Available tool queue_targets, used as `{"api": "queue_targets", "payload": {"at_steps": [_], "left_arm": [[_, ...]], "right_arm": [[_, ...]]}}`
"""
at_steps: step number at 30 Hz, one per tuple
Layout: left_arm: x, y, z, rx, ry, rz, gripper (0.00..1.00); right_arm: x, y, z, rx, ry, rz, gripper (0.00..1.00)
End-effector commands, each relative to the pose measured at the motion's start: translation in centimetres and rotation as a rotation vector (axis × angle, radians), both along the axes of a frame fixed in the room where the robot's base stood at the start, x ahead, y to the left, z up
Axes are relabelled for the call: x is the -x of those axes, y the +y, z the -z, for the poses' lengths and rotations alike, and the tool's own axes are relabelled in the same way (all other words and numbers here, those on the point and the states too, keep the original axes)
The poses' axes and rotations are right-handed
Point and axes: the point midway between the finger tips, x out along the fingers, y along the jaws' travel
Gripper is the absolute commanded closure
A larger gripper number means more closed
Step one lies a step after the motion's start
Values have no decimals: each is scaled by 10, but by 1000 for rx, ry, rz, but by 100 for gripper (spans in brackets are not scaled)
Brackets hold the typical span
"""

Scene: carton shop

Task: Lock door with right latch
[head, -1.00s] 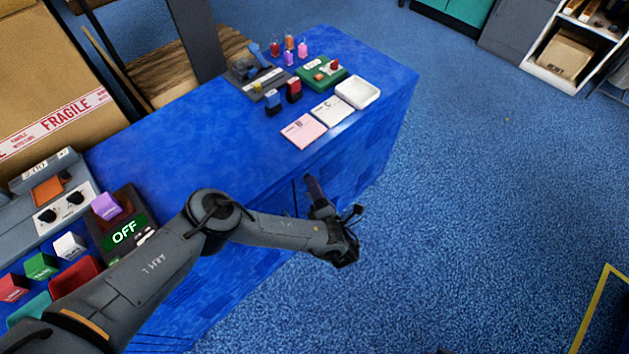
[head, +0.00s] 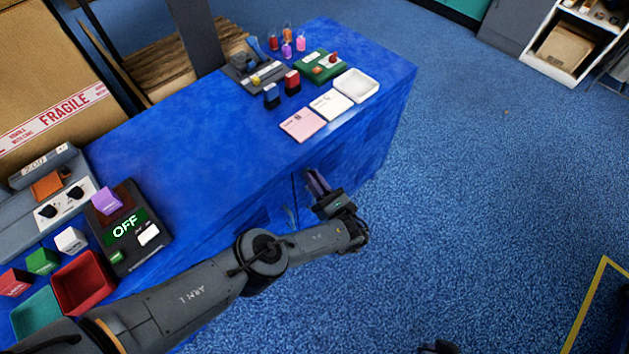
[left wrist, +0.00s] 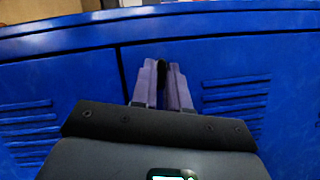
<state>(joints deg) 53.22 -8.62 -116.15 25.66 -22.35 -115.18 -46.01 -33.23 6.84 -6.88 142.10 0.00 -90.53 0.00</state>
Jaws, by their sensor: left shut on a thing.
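The blue cabinet has two front doors. In the left wrist view the right door (left wrist: 225,65) and left door (left wrist: 60,85), both with vent slots, are divided by a dark upright seam; both look closed. My left gripper (head: 314,180) is at the cabinet front, just right of that seam. In the left wrist view its purple fingers (left wrist: 163,72) are closed around a small black part (left wrist: 161,76) on the right door, probably the right latch. The fingers hide most of it. A dark tip at the bottom edge of the head view may be my right gripper (head: 438,347).
The blue cabinet top (head: 200,150) holds a white tray (head: 357,85), a pink card (head: 302,125), stamps and small bottles.

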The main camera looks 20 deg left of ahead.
Motion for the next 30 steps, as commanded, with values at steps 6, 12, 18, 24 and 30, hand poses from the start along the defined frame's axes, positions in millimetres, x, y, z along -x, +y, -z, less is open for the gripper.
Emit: {"api": "queue_targets", "payload": {"at_steps": [6, 12, 18, 24, 30], "left_arm": [[-1, -1, 1, 43, -95, 0, 100], [-1, 0, 0, 60, -134, -1, 100], [-1, 0, 0, 66, -143, 0, 100], [-1, 0, 0, 65, -142, 0, 100], [-1, 0, 0, 65, -141, -1, 65]], "right_arm": [[0, 1, 7, -4, 1, 3, 100], [0, 1, 9, -4, 1, 3, 100], [0, 1, 9, -3, 0, 2, 100], [0, -1, 9, 3, 1, -1, 100], [0, -1, 9, 7, 0, -4, 100]]}}
